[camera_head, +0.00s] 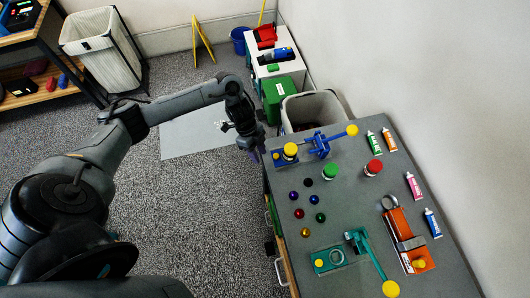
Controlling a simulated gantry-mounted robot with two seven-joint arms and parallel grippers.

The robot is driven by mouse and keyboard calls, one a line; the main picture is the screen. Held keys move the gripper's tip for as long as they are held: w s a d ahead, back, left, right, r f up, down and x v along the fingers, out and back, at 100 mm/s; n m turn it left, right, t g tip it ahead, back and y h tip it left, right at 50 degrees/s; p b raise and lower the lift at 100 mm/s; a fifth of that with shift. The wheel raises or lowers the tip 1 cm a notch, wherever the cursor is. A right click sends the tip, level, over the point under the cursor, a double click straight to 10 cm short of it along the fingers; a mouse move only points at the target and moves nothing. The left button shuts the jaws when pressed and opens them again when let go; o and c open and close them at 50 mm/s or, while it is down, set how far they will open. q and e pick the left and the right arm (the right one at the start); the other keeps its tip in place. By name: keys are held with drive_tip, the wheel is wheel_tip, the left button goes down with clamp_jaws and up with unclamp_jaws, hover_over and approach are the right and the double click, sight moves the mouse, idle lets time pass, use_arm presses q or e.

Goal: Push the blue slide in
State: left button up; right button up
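The blue slide fixture (319,144) stands at the far left corner of the grey worktop. It has a blue bracket, a handle ending in a yellow ball (351,130), and a blue base part with a yellow knob (290,149). My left gripper (252,152) points down just left of the fixture, at the worktop's left edge, and looks apart from it. Its fingers are small and dark, so I cannot see whether they are open or what lies between them. My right gripper is not in view.
The worktop (345,215) also bears a teal clamp (357,241), an orange fixture (405,240), several coloured balls, red and green capped jars, and tubes along the right. A bin (312,110) stands behind the worktop. The floor left of it is open.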

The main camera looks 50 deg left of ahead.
use_arm(q)
drive_tip(key=t, duration=0.1)
approach(276, 155)
wheel_tip(276, 155, up, 2)
drive_tip(key=s, duration=0.1)
drive_tip(key=x, duration=0.6)
drive_tip(key=b+x, duration=0.1)
drive_tip(key=x, duration=0.3)
drive_tip(key=shift+w+a+f, duration=0.15)
drive_tip(key=shift+w+a, duration=0.15)
drive_tip(key=shift+a, duration=0.05)
drive_tip(key=shift+y, duration=0.3)
clamp_jaws()
